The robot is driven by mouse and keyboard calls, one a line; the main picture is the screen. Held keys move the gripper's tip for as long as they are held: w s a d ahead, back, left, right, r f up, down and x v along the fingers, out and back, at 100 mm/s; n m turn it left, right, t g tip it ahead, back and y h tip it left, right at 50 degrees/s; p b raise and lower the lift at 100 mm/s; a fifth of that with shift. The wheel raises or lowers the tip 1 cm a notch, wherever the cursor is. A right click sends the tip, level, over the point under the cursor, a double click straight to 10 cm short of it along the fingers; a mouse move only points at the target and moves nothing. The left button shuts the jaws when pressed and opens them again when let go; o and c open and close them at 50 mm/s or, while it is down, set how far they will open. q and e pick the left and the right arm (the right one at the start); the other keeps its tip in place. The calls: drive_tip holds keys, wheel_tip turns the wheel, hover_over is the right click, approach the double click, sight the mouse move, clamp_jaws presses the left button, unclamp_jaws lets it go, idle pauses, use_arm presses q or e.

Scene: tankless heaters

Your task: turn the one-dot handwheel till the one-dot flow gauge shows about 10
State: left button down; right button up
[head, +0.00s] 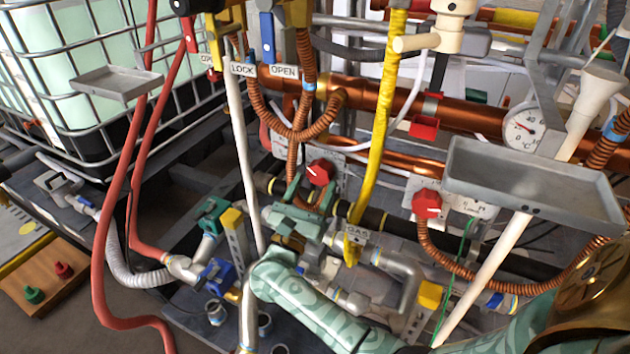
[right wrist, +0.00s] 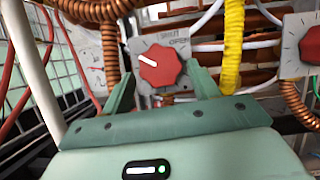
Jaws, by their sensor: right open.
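A red handwheel (head: 320,172) with a white pointer line sits on a pale plate at the middle of the head view. It also shows in the right wrist view (right wrist: 160,67), under small lettering partly readable as "OPEN". A second red handwheel (head: 427,204) is to its right, cut off at the right wrist view's edge (right wrist: 311,46). I cannot make out dots on either. My right gripper (head: 311,194) is open, its fingers at either side of the first handwheel in the right wrist view; contact cannot be told. No flow gauge can be identified. My left gripper is out of view.
A round °C dial (head: 524,126) is at the right. A yellow hose (head: 379,130) hangs close right of the first handwheel, and copper coils (head: 300,135) are above it. A grey tray (head: 530,185) stands at the right. Pipes crowd the space below.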

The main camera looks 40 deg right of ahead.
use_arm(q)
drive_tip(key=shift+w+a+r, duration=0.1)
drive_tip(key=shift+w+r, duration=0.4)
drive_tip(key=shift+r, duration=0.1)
use_arm(e)
drive_tip(key=shift+x, duration=1.2)
drive_tip(key=c, duration=0.7)
